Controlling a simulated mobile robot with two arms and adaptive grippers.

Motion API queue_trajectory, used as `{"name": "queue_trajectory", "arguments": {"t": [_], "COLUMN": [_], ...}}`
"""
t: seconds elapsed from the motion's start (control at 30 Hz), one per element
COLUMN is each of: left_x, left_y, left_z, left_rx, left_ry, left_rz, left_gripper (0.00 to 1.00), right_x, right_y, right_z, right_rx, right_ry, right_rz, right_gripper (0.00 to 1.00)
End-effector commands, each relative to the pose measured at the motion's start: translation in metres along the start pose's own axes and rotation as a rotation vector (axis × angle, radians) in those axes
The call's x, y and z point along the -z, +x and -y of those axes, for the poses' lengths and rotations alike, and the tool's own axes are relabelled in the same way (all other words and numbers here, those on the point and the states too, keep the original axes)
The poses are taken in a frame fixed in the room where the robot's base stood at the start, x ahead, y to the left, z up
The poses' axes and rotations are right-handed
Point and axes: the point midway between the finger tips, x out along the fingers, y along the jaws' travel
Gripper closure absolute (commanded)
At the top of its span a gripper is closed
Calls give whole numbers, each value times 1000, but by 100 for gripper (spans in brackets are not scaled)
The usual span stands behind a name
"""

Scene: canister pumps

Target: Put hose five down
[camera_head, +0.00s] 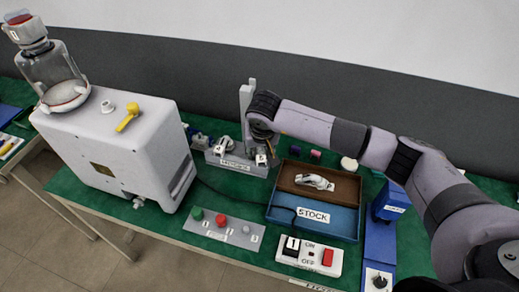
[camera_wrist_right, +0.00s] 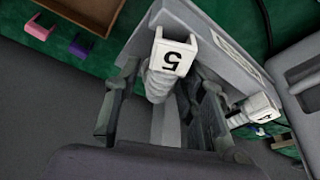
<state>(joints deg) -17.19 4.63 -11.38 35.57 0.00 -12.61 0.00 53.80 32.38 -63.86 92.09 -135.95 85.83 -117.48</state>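Hose five, a short pale ribbed hose with a white end piece marked 5 (camera_wrist_right: 178,57), shows in the right wrist view at the grey holder (camera_wrist_right: 212,48). My right gripper (camera_wrist_right: 160,105) points down over it. Its fingers stand apart on either side of the hose, with a small gap visible, so it looks open. In the head view my right gripper (camera_head: 262,138) is over the labelled grey holder (camera_head: 226,163) behind the stock tray; the wrist hides part of it. Another white-ended hose (camera_wrist_right: 255,108) sits at the holder's right. My left gripper is out of view.
A white pump unit (camera_head: 125,150) with a glass canister (camera_head: 55,72) stands left. The STOCK tray (camera_head: 330,222) holds a pale part (camera_head: 315,181). A button panel (camera_head: 220,229) and an ON/OFF box (camera_head: 309,256) lie in front. Small coloured clips (camera_wrist_right: 80,45) lie behind.

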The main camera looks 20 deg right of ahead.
Motion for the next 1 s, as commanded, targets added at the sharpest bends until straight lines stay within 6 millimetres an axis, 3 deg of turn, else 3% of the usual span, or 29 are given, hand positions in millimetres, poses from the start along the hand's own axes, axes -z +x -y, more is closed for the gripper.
{"name": "queue_trajectory", "arguments": {"t": [0.1, 0.4, 0.6, 0.67, 1.0], "left_x": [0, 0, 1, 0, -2], "left_y": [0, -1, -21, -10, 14], "left_z": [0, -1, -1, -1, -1], "left_rx": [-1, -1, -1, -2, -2], "left_ry": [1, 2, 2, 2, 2], "left_rz": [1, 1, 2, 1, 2], "left_gripper": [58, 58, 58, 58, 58], "right_x": [0, 0, 5, 5, 4], "right_y": [0, -1, -17, -22, -98], "right_z": [0, 0, 1, 1, 0], "right_rx": [0, 0, 1, 2, 2], "right_ry": [0, 0, 1, -2, -2], "right_rz": [0, 0, 0, -6, -6], "right_gripper": [54, 54, 54, 54, 54]}}
